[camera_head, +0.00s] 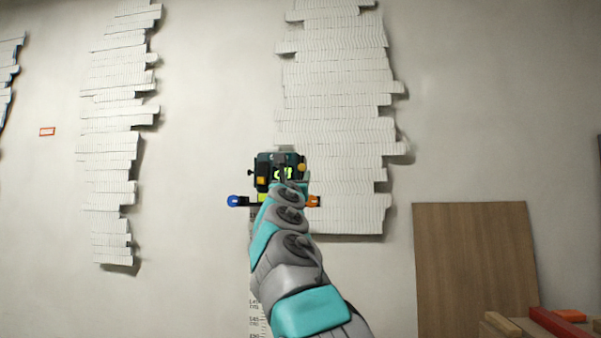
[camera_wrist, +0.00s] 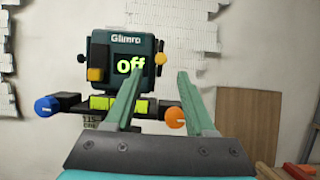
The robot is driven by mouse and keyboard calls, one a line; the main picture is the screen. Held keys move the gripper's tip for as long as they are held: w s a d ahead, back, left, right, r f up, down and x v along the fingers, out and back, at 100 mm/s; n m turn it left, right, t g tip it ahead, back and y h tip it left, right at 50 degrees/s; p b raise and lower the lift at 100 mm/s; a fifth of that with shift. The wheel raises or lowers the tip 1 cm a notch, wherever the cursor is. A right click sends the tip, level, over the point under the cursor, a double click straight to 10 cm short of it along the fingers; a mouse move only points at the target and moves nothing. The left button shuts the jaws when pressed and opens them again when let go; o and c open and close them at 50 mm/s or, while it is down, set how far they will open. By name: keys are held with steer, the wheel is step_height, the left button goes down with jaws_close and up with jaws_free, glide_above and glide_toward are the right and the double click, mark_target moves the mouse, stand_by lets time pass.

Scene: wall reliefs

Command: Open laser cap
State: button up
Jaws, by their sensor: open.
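The laser (camera_wrist: 122,50) is a dark green box marked "Glimro" with a screen that reads "off". It sits on a black bar with a blue knob (camera_wrist: 47,106) at the left end and an orange knob (camera_wrist: 175,118) at the right. A yellow-orange piece (camera_wrist: 95,74) is on its left front, and another orange knob (camera_wrist: 160,58) on its right side. My gripper (camera_wrist: 157,76) is open and empty, its two green fingers in front of the laser's lower right part. In the head view the laser (camera_head: 264,172) is partly hidden behind my arm. I cannot tell which piece is the cap.
White ridged reliefs (camera_head: 335,90) hang on the wall behind the laser, with another relief (camera_head: 110,130) to the left. A marked vertical scale (camera_head: 254,312) shows below the laser. A brown wooden board (camera_head: 475,265) and stacked coloured blocks (camera_head: 550,322) are at the lower right.

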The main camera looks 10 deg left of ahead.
mark_target(301, 167)
steer(key=shift+p+x, duration=3.05)
steer(key=shift+x, duration=0.05)
steer(key=shift+w+d+r+p, duration=0.1)
steer(key=shift+w+r+p, duration=0.1)
steer(key=shift+w+p, duration=0.55)
steer(key=shift+s, duration=0.1)
steer(key=shift+c, duration=0.3)
jaws_close()
